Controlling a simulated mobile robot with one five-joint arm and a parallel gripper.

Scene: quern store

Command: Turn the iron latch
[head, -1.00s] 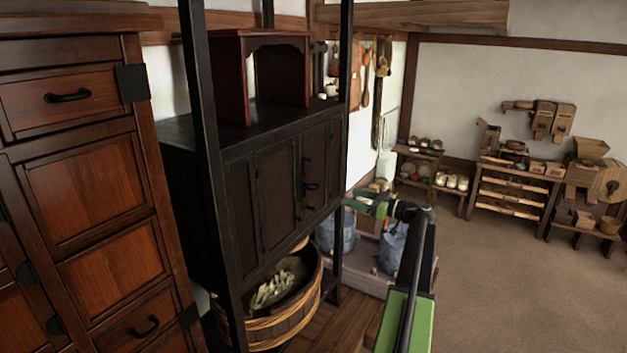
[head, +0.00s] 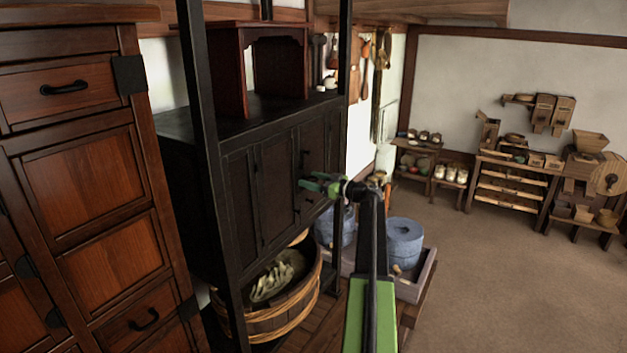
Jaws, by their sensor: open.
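The dark cabinet (head: 240,200) stands left of centre, its doors facing right. Small dark iron fittings sit on its right-hand doors, one of them above my gripper (head: 305,157). The middle fitting, likely the iron latch, is hidden behind my gripper or merges with it. My gripper (head: 308,184) is open, its dark fingers pointing left at the door front at latch height. I cannot tell whether the fingers touch the latch or stand around it.
Black uprights (head: 208,130) frame the cabinet. A wooden tub (head: 268,325) stands below it. A brown chest (head: 90,200) fills the left.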

